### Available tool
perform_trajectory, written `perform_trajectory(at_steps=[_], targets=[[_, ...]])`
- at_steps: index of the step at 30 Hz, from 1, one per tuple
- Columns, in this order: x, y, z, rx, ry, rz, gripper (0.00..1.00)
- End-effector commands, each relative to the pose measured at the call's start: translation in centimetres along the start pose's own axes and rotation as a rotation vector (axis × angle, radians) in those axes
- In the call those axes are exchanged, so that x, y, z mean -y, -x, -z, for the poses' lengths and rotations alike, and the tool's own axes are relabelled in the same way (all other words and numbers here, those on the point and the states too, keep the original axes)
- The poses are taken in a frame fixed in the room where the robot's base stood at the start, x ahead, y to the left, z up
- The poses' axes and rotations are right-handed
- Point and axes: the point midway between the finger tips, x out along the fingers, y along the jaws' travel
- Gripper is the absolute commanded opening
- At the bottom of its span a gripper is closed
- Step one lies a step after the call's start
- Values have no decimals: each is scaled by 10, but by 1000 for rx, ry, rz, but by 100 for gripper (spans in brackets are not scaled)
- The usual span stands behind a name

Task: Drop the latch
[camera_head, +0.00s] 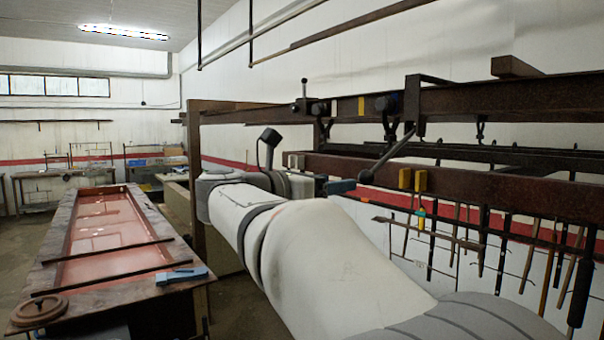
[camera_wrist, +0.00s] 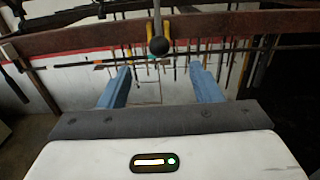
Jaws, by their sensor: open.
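A grey lever (camera_head: 388,156) with a dark ball end (camera_head: 365,176) slants down and left from the upper rusty rail (camera_head: 450,100). I take it for the latch handle. The ball (camera_wrist: 158,46) also shows in the wrist view, on its rod, just beyond and between my blue fingertips in the picture. My gripper (camera_head: 331,186) is close to the ball in the head view. In the wrist view my gripper (camera_wrist: 160,68) is open, its fingers wide apart and nothing between them. I cannot tell whether a finger touches the ball.
Two yellow blocks (camera_head: 412,180) sit on the lower rusty rail (camera_head: 480,190), with cream blocks (camera_head: 292,161) further left. Another upright lever (camera_head: 304,93) stands on the upper rail. Tools (camera_head: 500,250) hang behind. A long red-bedded table (camera_head: 105,230) is at left.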

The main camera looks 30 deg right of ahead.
Motion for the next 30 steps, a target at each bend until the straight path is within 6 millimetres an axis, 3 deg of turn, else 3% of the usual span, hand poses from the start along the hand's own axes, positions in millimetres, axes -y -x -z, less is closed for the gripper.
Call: perform_trajectory(at_steps=[8,9,18,30], targets=[[1,-46,-4,0,3,3,58],[0,-53,3,0,1,3,58],[0,-92,2,0,2,0,58],[-1,-103,0,1,2,-4,58]])
